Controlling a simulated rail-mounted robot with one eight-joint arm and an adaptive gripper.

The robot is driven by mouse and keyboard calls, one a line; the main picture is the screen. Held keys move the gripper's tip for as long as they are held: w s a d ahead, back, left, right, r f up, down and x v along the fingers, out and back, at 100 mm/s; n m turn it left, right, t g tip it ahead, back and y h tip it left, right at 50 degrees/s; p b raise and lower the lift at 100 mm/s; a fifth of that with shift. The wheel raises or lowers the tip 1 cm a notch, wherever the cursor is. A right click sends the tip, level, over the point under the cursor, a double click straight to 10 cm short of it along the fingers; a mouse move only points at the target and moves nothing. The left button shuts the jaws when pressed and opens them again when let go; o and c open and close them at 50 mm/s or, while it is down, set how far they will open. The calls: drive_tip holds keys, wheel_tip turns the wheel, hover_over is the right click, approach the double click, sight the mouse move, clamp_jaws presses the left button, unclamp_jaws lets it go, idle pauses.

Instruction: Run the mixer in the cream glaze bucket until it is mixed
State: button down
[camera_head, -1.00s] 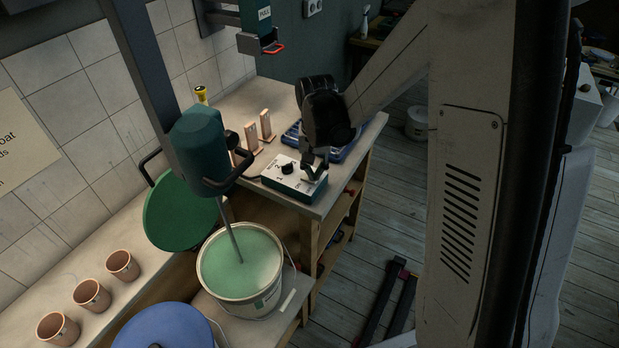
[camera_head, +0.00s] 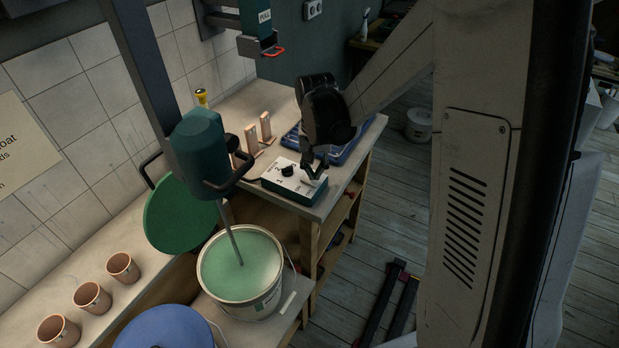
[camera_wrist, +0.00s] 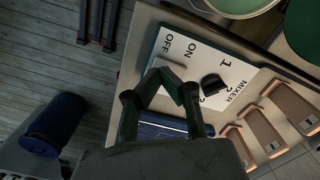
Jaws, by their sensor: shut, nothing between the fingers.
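A teal mixer control box (camera_head: 308,190) with a white top stands near the bench edge. Its top is marked MIXER, ON and OFF, and it has a black dial (camera_wrist: 212,84) with numbers. My gripper (camera_head: 314,174) is shut and empty over the right part of the box top, by the ON and OFF marks in the wrist view (camera_wrist: 168,78). Whether the shaft turns cannot be told.
A green lid (camera_head: 170,215) leans behind the bucket. A blue-lidded bucket (camera_head: 165,328) stands in front. Several clay cups (camera_head: 92,298) line the left shelf. Upright clay tiles (camera_head: 265,126) and a blue tray (camera_head: 345,150) are near the box.

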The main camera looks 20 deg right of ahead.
sight(315, 183)
drive_tip(key=shift+r+p, duration=1.25)
drive_tip(key=shift+r, duration=1.35)
drive_tip(key=shift+s+r, duration=0.1)
drive_tip(key=s+r+n+t+b, duration=0.2)
drive_tip(key=s+r+t+b, duration=0.1)
drive_tip(key=s+r, duration=0.65)
drive_tip(key=s+n+t+b, duration=0.1)
drive_tip(key=s+t+b, duration=0.2)
drive_tip(key=s, duration=0.8)
drive_tip(key=shift+f+t, duration=0.45)
drive_tip(key=shift+t, duration=0.15)
